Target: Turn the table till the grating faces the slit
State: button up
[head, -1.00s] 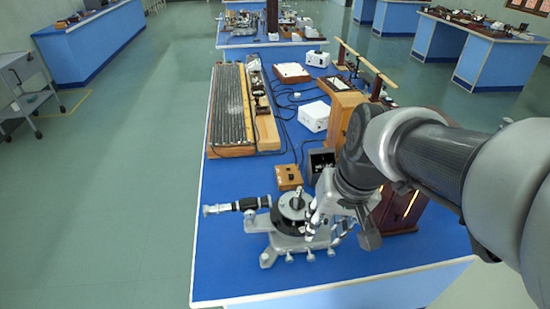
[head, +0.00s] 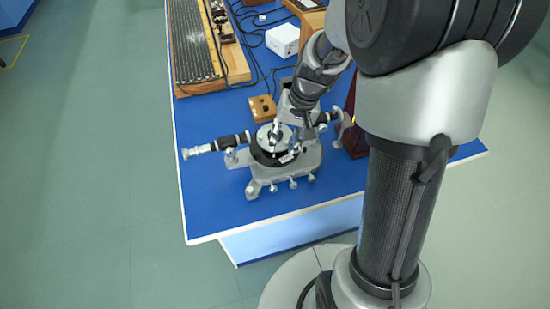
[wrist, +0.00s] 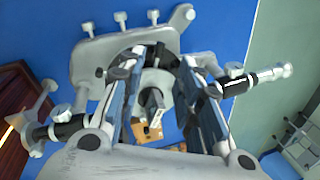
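The spectrometer (head: 262,178), a grey metal base with levelling screws, stands near the bench's front edge. Its round table (head: 268,137) is partly hidden by my gripper (head: 284,142). In the wrist view my gripper (wrist: 162,66) is open, its two fingers on either side of the silver table (wrist: 158,82). A small upright dark piece with a pale face, apparently the grating (wrist: 155,112), stands between the fingers; I see no clear contact. One black-and-silver tube (head: 215,146) points left. The opposite tube (wrist: 62,129), on the lamp side, seems to be the collimator; its slit is too small to see.
A dark red-brown lamp housing (wrist: 18,105) with a bright slot stands close to the lamp-side tube. A small wooden box (head: 263,107) sits behind the spectrometer. A white box (head: 283,39) and cables lie farther back. Blue bench top (head: 205,200) is clear at front left.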

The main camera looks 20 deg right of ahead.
aim_at(274, 162)
jog(key=b+x, duration=0.2)
jog(key=x, duration=0.7)
jog(key=shift+c, duration=0.3)
grip_shut()
